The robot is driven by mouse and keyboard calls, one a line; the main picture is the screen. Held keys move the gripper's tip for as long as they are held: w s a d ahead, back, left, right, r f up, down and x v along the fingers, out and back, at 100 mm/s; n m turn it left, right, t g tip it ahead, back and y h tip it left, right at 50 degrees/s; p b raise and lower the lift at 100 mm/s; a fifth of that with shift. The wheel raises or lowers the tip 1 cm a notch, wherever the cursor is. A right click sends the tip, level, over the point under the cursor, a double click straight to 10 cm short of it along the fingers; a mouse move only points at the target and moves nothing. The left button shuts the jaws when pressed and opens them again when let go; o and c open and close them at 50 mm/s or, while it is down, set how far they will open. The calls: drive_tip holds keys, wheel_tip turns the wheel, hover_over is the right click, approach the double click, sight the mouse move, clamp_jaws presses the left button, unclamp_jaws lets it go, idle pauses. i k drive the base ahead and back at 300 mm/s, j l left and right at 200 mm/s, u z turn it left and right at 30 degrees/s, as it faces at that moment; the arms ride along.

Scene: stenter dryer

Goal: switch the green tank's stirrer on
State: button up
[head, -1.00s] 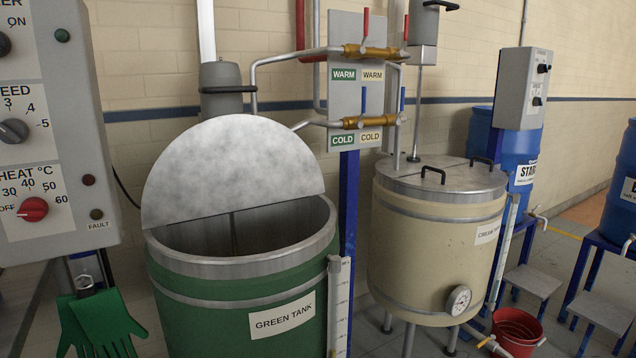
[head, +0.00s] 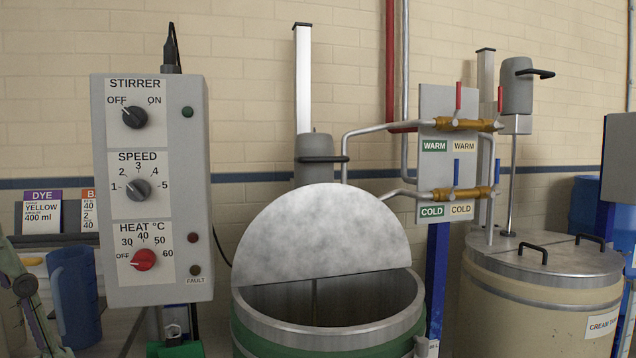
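The control box (head: 160,88) stands left of the green tank. Its STIRRER knob (head: 134,117) is black, and its pointer appears turned left towards OFF. The green lamp (head: 187,112) beside it looks unlit. The green tank (head: 243,335) is in the lower middle, with its grey half lid (head: 320,235) raised. The grey stirrer motor (head: 313,160) sits behind the lid, and a thin shaft shows inside the tank. My gripper cannot be made out in this view.
Below the STIRRER knob are the SPEED knob (head: 139,190), apparently near 1, and the red HEAT knob (head: 143,259), apparently at OFF. A blue jug (head: 75,295) stands to the left. Pipes and a valve board (head: 436,105) are behind the tank, and the cream tank (head: 530,305) is at right.

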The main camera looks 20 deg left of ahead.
sight(134, 117)
drive_tip(key=k+j+u, duration=0.15)
drive_tip(key=u, duration=1)
